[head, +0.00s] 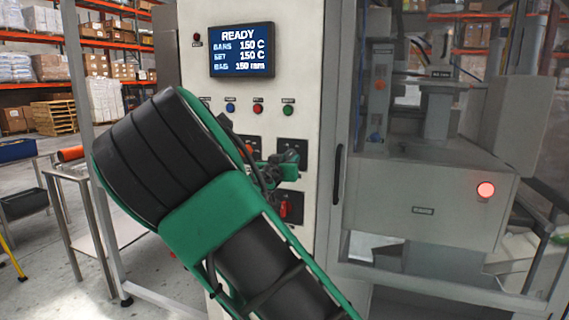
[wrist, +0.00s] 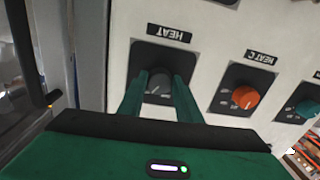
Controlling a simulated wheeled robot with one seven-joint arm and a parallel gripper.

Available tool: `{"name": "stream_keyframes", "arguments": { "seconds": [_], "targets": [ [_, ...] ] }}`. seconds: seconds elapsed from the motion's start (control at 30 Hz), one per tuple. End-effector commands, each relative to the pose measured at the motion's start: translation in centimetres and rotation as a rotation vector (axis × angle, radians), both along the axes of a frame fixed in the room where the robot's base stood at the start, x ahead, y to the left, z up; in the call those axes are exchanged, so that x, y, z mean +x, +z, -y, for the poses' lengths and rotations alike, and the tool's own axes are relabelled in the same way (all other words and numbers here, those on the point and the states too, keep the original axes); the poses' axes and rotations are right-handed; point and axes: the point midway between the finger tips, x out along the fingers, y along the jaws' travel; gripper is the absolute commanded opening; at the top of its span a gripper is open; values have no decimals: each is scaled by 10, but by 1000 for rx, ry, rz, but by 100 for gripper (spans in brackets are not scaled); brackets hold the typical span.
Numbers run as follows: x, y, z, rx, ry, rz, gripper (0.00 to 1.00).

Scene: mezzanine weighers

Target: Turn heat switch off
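The heat switch (wrist: 158,87) is a dark grey round knob on a black plate, under a label reading HEAT that appears upside down in the wrist view. My gripper (wrist: 160,78) has its green fingers apart, one on each side of this knob. I see no clear grip on it, and contact at the knob's sides is hard to judge. In the head view my gripper (head: 284,163) is at the cabinet's front panel, where my arm and gripper hide much of the heat switch.
An orange knob (wrist: 246,97) labelled HEAT C sits close beside the heat switch, with a green knob (wrist: 307,109) beyond it. A screen (head: 242,50) above reads READY, 150 C. A red switch (head: 288,208) is below my gripper. A door handle (head: 337,174) is to the right.

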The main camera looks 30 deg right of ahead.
Motion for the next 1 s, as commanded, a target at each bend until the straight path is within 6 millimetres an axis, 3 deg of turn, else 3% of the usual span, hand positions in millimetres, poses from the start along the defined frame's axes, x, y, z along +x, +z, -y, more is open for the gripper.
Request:
{"name": "stream_keyframes", "arguments": {
  "seconds": [0.47, 1.0],
  "targets": [
    [1, 0, -1, -50, 4, -65, 9],
    [0, 2, 0, -334, 5, -428, 9]
  ]
}}
